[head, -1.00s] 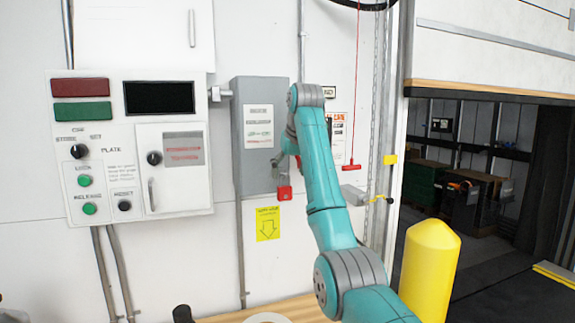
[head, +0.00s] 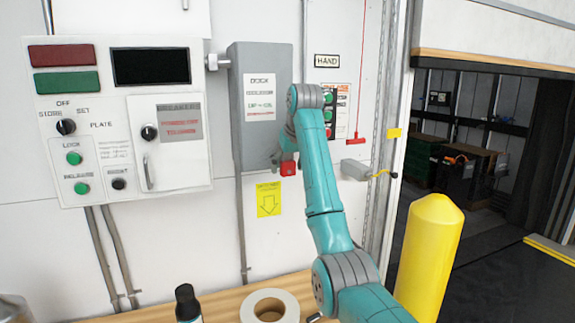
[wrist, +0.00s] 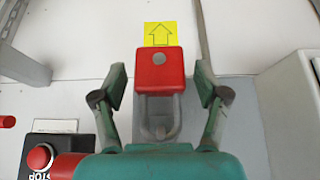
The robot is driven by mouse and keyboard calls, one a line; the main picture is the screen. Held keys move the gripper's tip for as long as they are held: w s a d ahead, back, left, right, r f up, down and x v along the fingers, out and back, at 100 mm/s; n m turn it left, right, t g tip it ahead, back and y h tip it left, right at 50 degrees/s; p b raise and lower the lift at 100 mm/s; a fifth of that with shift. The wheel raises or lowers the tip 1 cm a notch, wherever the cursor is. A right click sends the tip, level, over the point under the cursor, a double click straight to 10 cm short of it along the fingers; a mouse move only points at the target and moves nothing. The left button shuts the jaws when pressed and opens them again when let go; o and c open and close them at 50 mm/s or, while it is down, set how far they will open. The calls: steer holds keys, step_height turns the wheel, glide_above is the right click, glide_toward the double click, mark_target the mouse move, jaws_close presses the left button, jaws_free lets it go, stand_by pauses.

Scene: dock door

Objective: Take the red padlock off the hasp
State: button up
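The red padlock (head: 288,168) hangs at the lower right of the grey box (head: 253,140) in the head view, partly beside my arm. In the wrist view, the padlock (wrist: 160,70) shows its red body with a round grey spot and its grey shackle (wrist: 160,118) below, as that view is upside down. My gripper (wrist: 160,85) is open, one finger on each side of the red body, with a visible gap on both sides. In the head view my arm mostly hides the gripper. The hasp cannot be made out clearly.
A yellow arrow label (head: 269,199) is under the padlock. A control panel (head: 118,190) is at left. A wooden shelf (head: 225,300) below holds a tape roll (head: 270,306) and a dark bottle (head: 187,303). A grey bracket (head: 355,169) and yellow post (head: 427,250) stand right.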

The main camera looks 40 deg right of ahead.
steer(key=c, duration=1)
steer(key=shift+r, duration=0.7)
steer(key=shift+s, duration=0.15)
